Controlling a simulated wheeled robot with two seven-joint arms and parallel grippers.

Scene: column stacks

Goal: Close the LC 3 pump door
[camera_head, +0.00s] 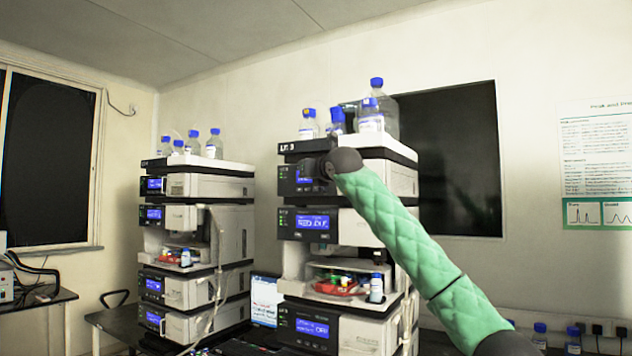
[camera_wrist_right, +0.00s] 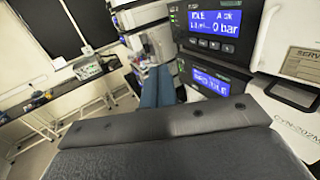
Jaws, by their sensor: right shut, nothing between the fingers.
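The LC 3 stack (camera_head: 347,228) stands right of centre in the head view, under a dark top strip lettered "LC 3" (camera_head: 287,147). Its upper module, with a blue display (camera_head: 305,180), is partly covered by my right wrist. My right gripper (camera_head: 312,169) is in front of that module, small and dark. In the right wrist view its blue fingers (camera_wrist_right: 157,88) are together and empty, left of the displays. A dark front with a display reading "IDLE" and "0 bar" (camera_wrist_right: 214,24) is close by. I cannot tell the pump door's angle. My left gripper is not in view.
Bottles with blue caps (camera_head: 370,115) stand on top of the stack. A second stack (camera_head: 197,240) stands to the left. A monitor (camera_head: 266,300) sits low between them. In the right wrist view, a bench (camera_wrist_right: 75,110) is at left.

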